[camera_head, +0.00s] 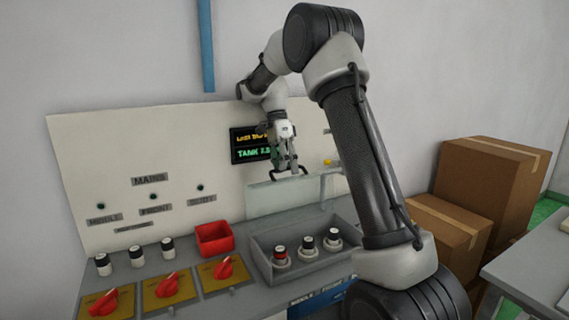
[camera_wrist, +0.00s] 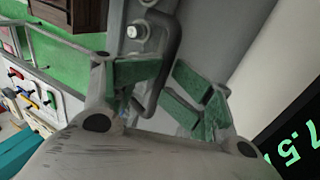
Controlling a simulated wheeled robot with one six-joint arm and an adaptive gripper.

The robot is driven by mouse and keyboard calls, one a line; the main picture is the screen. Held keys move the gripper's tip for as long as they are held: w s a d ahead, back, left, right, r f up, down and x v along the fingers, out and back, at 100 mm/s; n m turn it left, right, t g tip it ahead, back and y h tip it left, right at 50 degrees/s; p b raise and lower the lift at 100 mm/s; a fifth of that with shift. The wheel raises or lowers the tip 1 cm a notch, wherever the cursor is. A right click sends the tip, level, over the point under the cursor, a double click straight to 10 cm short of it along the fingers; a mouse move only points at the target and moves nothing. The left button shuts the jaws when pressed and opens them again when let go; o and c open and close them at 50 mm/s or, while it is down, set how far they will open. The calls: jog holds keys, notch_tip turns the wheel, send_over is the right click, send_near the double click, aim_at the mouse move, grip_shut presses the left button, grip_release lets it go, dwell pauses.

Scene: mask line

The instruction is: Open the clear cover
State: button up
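The clear cover (camera_head: 268,198) shows in the head view as a see-through panel standing up at the back of the grey box (camera_head: 262,262). A dark handle (camera_head: 303,175) is at its top edge. In the wrist view the handle (camera_wrist: 176,42) is a dark loop bolted to the panel. My gripper (camera_head: 288,169) is at the handle. Its green-padded fingers (camera_wrist: 160,90) are apart, with the lower part of the handle between them; contact is hard to tell. Red and black knobs in the box show uncovered.
A red bin (camera_head: 214,238) and red rotary switches (camera_head: 223,268) are left of the box. A dark display (camera_head: 250,145) is on the panel behind my gripper. Cardboard boxes (camera_head: 490,185) and a grey table (camera_head: 530,270) are at the right.

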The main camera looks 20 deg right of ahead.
jog(key=v, duration=0.7)
jog(key=shift+r, duration=0.25)
jog(key=shift+w, duration=0.15)
jog(key=s+r+n+t, duration=0.2)
jog(key=s+r+n, duration=0.15)
jog(key=s, duration=0.55)
jog(key=s+r+n+t, duration=0.2)
jog(key=s+n, duration=0.3)
jog(key=s, duration=0.3)
jog(key=s+f+n+t, duration=0.2)
jog(key=s+f+n, duration=0.2)
jog(key=s, duration=0.4)
jog(key=s+f+n+t, duration=0.2)
jog(key=s+f+n, duration=0.2)
jog(key=s, duration=0.5)
jog(key=shift+d+f+n+t, duration=0.2)
jog(key=shift+d+n+t, duration=0.1)
jog(key=shift+n, duration=0.25)
